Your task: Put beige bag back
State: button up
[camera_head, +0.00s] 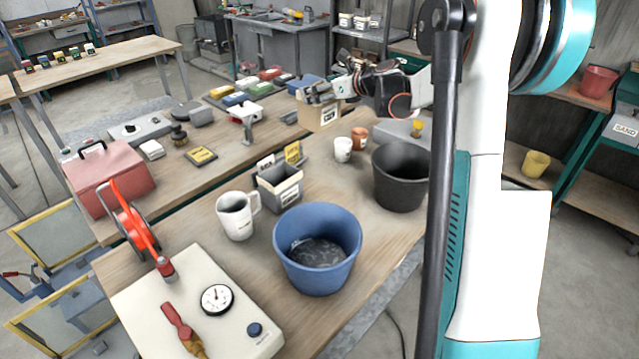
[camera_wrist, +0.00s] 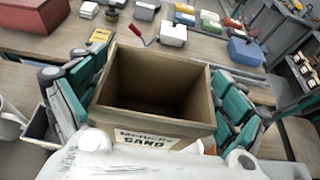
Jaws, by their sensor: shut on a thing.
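The beige bag (camera_head: 318,118) is a stiff, open-topped, box-like container. My gripper (camera_head: 336,92) is shut on it and holds it over the far part of the workbench. In the wrist view the bag (camera_wrist: 150,82) sits between my teal and grey fingers, its mouth facing the camera. The inside looks empty, and a label reading "SAND" shows on its near side. The bag's underside is hidden in the wrist view, so I cannot tell there how high it is held.
On the workbench (camera_head: 372,222) stand a blue bucket (camera_head: 317,276), a black bucket (camera_head: 401,190), a white mug (camera_head: 235,222), a grey holder (camera_head: 280,189) and small white and brown cups. Shelves stand right.

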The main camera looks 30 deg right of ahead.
notch_tip(320, 180, down, 21)
jog(key=b, duration=0.5)
jog(key=shift+b, duration=0.4)
jog(key=o, duration=1.7)
jog(key=shift+c, duration=0.2)
jog(key=p+v, duration=0.2)
jog(key=v, duration=1)
jog(key=shift+p, duration=0.3)
jog(key=shift+r, duration=0.1)
